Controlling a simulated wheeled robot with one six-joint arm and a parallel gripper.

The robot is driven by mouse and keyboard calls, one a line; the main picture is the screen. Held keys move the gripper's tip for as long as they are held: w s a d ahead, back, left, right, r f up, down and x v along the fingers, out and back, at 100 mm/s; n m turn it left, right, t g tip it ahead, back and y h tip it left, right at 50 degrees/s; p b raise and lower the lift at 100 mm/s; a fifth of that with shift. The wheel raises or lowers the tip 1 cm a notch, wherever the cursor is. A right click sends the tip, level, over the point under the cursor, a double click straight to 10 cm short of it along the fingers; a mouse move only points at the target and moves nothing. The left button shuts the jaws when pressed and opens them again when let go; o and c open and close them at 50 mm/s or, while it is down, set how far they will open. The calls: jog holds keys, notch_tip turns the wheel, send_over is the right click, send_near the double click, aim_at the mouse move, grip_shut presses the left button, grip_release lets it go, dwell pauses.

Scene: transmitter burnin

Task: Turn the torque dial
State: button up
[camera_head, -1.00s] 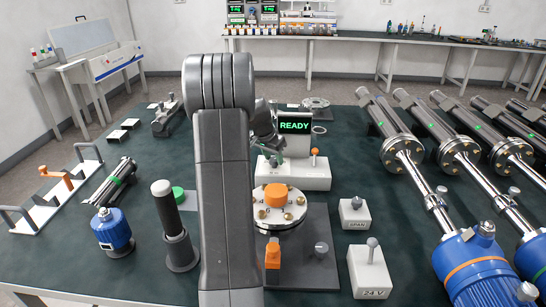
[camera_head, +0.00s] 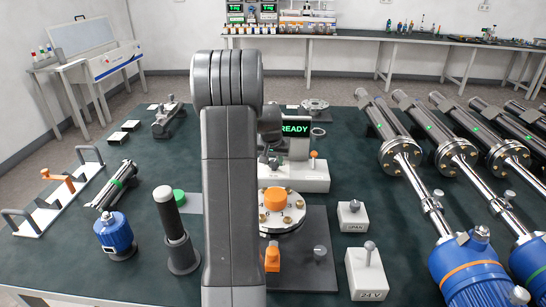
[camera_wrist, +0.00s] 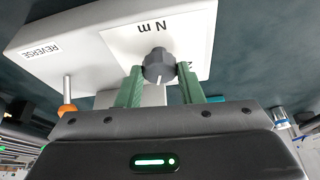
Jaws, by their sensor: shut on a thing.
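The torque dial (camera_wrist: 158,66) is a dark grey faceted knob with a pale pointer line, on a white panel marked "N m" in the wrist view. My gripper (camera_wrist: 160,75) has its two green fingers shut on the dial, one on either side. In the head view the dial cannot be made out behind my arm and wrist. The white controller box (camera_head: 308,178) with a green READY display (camera_head: 296,128) stands there, with my wrist in front of its left part.
An orange-tipped lever (camera_wrist: 67,108) stands beside the "REVERSE" label; it also shows in the head view (camera_head: 315,155). A round flange with an orange cap (camera_head: 274,200) is in front of the box. Large cylindrical transmitters (camera_head: 400,155) fill the right side.

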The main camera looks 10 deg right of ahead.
jog(key=n, duration=0.1)
jog(key=n+y+p, duration=0.1)
jog(key=shift+d+r+n, duration=0.1)
jog(key=shift+d+n, duration=0.1)
jog(key=shift+n, duration=0.2)
jog(key=n+y, duration=0.1)
jog(key=n, duration=0.2)
jog(key=shift+d+n+y, duration=0.15)
jog(key=shift+n+y, duration=0.15)
jog(key=n+y, duration=0.1)
jog(key=n, duration=0.2)
jog(key=n+y+b, duration=0.1)
jog(key=n, duration=0.2)
jog(key=shift+d+g, duration=0.15)
jog(key=shift+g, duration=0.25)
jog(key=shift+n, duration=0.4)
jog(key=o, duration=1)
jog(key=shift+c, duration=0.2)
jog(key=v, duration=1.3)
jog(key=shift+d+r, duration=0.25)
